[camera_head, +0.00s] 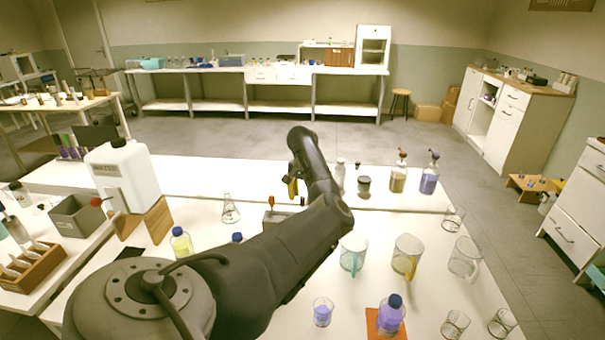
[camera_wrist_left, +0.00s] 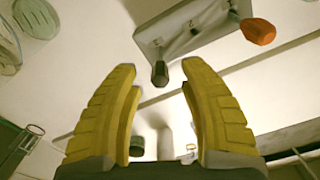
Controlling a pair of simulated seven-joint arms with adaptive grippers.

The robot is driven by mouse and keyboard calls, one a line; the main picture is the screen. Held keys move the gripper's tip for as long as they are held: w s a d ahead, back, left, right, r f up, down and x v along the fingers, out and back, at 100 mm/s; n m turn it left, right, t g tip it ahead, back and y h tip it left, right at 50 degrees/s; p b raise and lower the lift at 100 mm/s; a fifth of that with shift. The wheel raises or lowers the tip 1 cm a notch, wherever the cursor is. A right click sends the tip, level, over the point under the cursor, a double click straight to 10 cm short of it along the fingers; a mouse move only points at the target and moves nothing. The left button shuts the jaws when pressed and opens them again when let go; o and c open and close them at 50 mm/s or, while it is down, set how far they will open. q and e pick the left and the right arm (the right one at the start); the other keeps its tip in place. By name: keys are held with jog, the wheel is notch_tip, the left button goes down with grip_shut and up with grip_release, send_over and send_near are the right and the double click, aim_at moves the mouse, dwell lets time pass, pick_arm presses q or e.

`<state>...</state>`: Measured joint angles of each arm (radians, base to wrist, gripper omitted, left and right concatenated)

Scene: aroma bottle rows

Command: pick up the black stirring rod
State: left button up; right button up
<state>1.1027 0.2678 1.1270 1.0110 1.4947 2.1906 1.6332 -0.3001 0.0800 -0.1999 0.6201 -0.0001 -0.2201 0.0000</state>
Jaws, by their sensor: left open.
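My left gripper (camera_wrist_left: 159,68) is open, its two yellow fingers spread with nothing between their pads. It also shows in the head view (camera_head: 292,187), hanging near a small grey holder (camera_head: 272,217). In the wrist view the holder (camera_wrist_left: 205,28) is at the top, with several rods standing in it. The black stirring rod (camera_wrist_left: 160,74) sticks out of it, its dark end in line with the gap between the fingertips. I cannot tell how far away it is. A rod with an orange end (camera_wrist_left: 258,31) is to the right. My right gripper is not in view.
A conical flask (camera_head: 230,211) stands left of the holder. Right of my arm stand a mug with a teal handle (camera_head: 353,252), one with a yellow handle (camera_head: 406,256) and a purple bottle (camera_head: 391,315) on an orange mat. A large white water jug (camera_head: 125,178) stands at left.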

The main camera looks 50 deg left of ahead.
pick_arm(q)
jog(key=shift+f, duration=1)
grip_shut()
